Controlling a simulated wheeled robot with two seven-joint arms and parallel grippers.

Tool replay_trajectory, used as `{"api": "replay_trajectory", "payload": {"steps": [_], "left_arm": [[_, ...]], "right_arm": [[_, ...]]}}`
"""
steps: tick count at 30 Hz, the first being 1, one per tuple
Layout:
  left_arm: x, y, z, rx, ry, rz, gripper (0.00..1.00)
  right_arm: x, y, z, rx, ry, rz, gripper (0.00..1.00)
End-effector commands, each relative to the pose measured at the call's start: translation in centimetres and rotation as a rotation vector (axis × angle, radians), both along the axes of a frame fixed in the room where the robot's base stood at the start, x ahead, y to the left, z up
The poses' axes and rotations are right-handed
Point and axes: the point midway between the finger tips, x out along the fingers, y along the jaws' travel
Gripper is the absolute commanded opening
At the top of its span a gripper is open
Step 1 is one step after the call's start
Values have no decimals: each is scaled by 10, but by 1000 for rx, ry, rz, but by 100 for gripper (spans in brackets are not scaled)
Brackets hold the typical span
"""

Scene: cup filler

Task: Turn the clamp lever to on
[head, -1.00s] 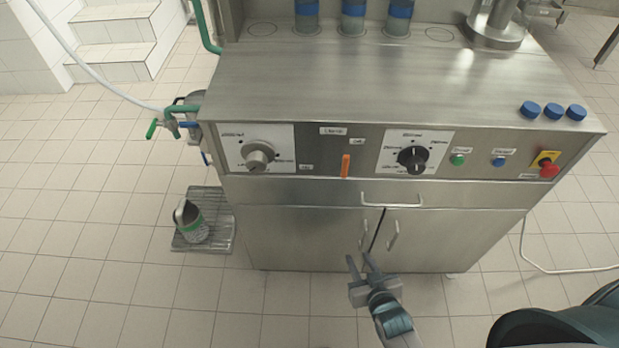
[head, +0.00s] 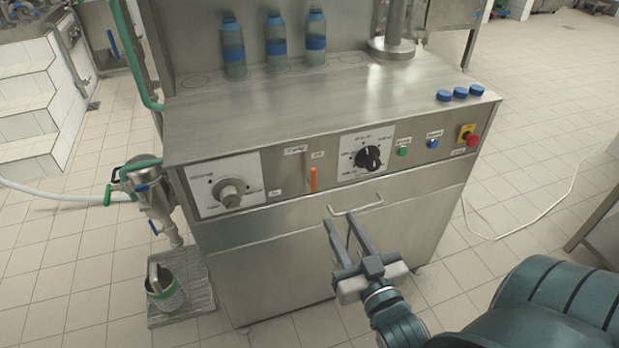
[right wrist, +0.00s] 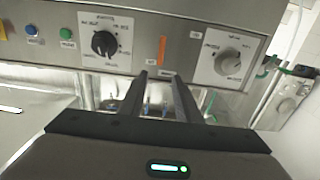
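The clamp lever is a small orange bar (head: 313,179) on the machine's front panel, between a grey knob (head: 229,193) and a black knob (head: 369,157). It stands about vertical, with small labels above and to its left, too small to read surely. In the right wrist view, which looks upside down, the orange lever (right wrist: 162,50) shows just beyond the fingertips. My right gripper (head: 338,222) is open and empty, in front of the machine, below and right of the lever in the head view. The fingers (right wrist: 157,78) are apart, with nothing between them. My left gripper is out of view.
A drawer handle (head: 356,208) sticks out below the panel, close to the right fingertips in the picture. Green (head: 404,152) and blue (head: 433,144) buttons and a red emergency stop (head: 473,140) are at right. Bottles (head: 276,52) stand on top.

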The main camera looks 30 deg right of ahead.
Motion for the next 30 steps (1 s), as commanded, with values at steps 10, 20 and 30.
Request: {"api": "replay_trajectory", "payload": {"steps": [10,20,30], "left_arm": [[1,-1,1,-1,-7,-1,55],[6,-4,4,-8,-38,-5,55],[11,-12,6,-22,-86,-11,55]], "right_arm": [[6,-1,0,0,0,1,30],[41,-9,1,-1,-2,2,30],[96,-22,1,0,0,1,30]]}}
